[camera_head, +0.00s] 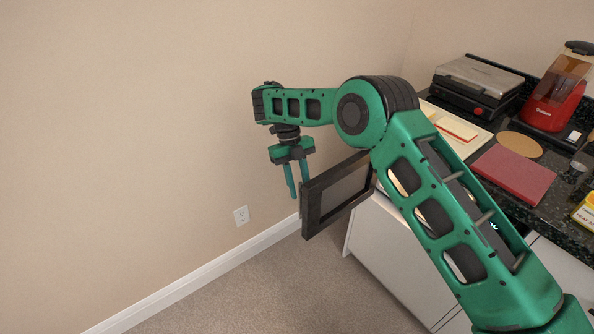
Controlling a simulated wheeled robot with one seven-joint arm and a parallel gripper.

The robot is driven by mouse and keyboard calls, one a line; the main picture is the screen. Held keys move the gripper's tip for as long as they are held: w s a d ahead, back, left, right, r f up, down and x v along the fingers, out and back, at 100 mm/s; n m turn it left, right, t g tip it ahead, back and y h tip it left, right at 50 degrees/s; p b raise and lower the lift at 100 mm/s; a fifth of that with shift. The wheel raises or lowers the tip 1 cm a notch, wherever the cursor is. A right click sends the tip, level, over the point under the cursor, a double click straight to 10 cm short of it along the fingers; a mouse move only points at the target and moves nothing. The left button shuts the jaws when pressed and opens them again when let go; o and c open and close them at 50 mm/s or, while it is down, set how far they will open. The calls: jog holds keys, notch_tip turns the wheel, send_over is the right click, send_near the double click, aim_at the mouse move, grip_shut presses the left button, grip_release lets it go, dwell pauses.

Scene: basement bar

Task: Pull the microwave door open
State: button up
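The microwave door (312,222) is a dark framed panel with a window. It stands swung out past the counter's edge, well away from the microwave body. The microwave body (493,226) is mostly hidden behind my arm; a small lit display and pale patches show through the gaps in the arm. My gripper (298,190) points down just left of the door's free edge. Its two green fingers are apart, with nothing visible between them. The right finger is close to the door's edge; whether it touches I cannot tell.
The dark counter (561,223) holds a grill (478,85), a red popcorn maker (557,95), a red board (513,174), a round tan board (519,144) and a yellow box (586,211). White cabinets (398,253) stand below.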

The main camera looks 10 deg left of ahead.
jog(key=v, duration=0.8)
jog(key=shift+w+a+r, duration=0.1)
